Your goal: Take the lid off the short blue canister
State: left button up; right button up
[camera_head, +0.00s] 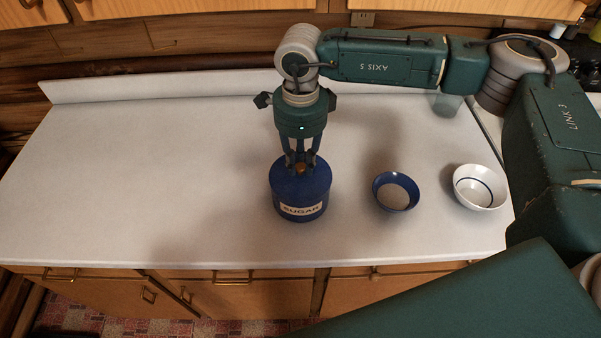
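The short blue canister (301,211) stands upright on the white counter, with a "SUGAR" label on its front. Its blue lid (286,181) is on top, with a small orange-brown knob at the middle. My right gripper (300,166) points straight down over the lid. Its fingers reach down on either side of the knob. I cannot tell whether they press on the knob or stand around it. My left gripper is not in view.
A blue bowl (396,192) and a white bowl with a blue line (480,187) stand right of the canister. A clear glass (446,103) is behind, partly hidden by my arm. The counter (130,180) is bare on the left.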

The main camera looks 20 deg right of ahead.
grip_shut()
jog(key=shift+r, duration=0.1)
